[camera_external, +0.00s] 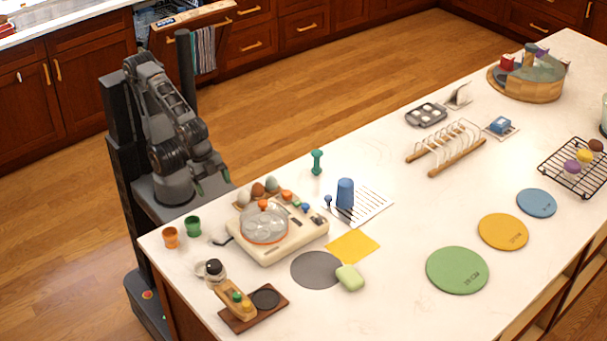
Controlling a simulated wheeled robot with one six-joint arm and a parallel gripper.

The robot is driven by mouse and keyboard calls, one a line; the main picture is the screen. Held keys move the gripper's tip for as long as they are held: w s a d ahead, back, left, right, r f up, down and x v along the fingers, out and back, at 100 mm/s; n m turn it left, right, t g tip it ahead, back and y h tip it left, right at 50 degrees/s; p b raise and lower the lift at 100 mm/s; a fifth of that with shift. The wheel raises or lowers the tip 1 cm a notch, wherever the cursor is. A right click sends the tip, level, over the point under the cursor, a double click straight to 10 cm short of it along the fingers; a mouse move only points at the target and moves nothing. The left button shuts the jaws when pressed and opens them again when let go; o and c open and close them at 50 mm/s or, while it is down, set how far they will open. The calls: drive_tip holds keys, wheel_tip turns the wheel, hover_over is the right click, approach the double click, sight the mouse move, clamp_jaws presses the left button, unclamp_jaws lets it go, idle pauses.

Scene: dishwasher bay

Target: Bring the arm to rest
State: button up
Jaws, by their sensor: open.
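My arm stands at the left of the white island counter (405,205), on my dark base and column. The arm is folded, with its links bent back over my base. My gripper (213,180) hangs at the near side of the arm, close to the counter's left edge.
Closest to my arm are an orange cup (170,238), a green cup (193,226) and a cream cooker (283,240). A green dumbbell-shaped thing (317,162) and a blue cup (345,193) stand farther right. Open wooden floor (310,85) lies behind the counter.

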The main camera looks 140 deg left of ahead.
drive_tip(key=shift+s+d+f+n+h, duration=0.1)
drive_tip(key=shift+s+d+n+h, duration=0.5)
drive_tip(key=shift+d, duration=0.3)
drive_tip(key=shift+r, duration=0.25)
